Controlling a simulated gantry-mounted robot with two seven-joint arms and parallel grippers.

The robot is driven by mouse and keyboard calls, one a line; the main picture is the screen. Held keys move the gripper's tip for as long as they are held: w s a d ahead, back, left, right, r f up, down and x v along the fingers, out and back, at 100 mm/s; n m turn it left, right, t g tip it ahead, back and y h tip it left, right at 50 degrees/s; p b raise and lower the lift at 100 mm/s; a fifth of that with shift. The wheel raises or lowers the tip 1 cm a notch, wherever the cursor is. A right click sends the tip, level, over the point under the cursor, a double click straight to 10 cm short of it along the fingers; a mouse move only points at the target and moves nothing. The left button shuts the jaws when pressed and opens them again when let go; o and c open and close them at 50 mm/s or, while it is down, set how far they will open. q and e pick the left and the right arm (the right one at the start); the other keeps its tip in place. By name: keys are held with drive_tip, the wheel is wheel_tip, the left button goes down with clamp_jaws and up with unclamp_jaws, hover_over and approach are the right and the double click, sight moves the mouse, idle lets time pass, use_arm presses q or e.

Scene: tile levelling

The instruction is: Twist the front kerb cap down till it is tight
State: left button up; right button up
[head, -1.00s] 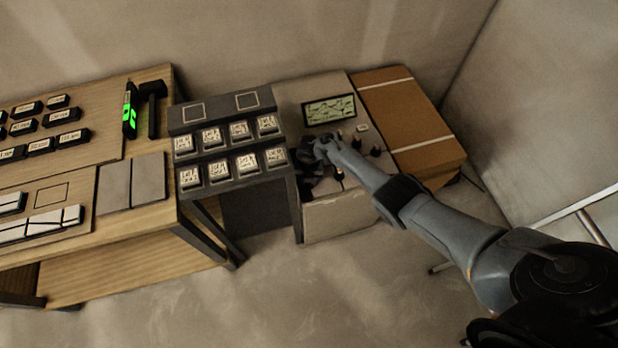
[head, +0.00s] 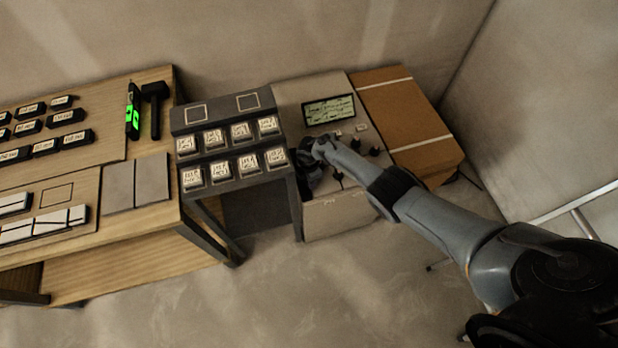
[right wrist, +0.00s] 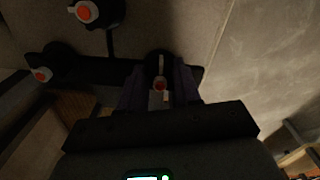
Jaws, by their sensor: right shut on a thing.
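My right gripper (head: 309,164) is at the left front of the pale cabinet with the screen (head: 329,112), its arm reaching in from the right. In the right wrist view the right gripper (right wrist: 158,92) has its two dark fingers either side of a small dark cap (right wrist: 160,66) with a pale stripe and a red spot. It is shut on this cap, which I take to be the front kerb cap. The fingers hide the cap's sides, and I cannot see how tight it sits. My left gripper is not in view.
Two other dark knobs with orange-red tops, one upper left (right wrist: 85,12) and one farther left (right wrist: 41,75), stand near the fingers. A rack of labelled blocks (head: 231,187) stands left of the cabinet, a brown carton (head: 405,112) right of it. Floor in front is clear.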

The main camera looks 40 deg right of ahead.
drive_tip(key=m+p, duration=0.1)
drive_tip(key=m, duration=0.6)
drive_tip(key=m+p, duration=0.1)
drive_tip(key=m, duration=0.5)
drive_tip(key=shift+m, duration=0.4)
drive_tip(key=m, duration=0.6)
drive_tip(key=shift+a, duration=0.1)
drive_tip(key=m, duration=0.6)
drive_tip(key=o, duration=1.1)
drive_tip(key=shift+c, duration=0.2)
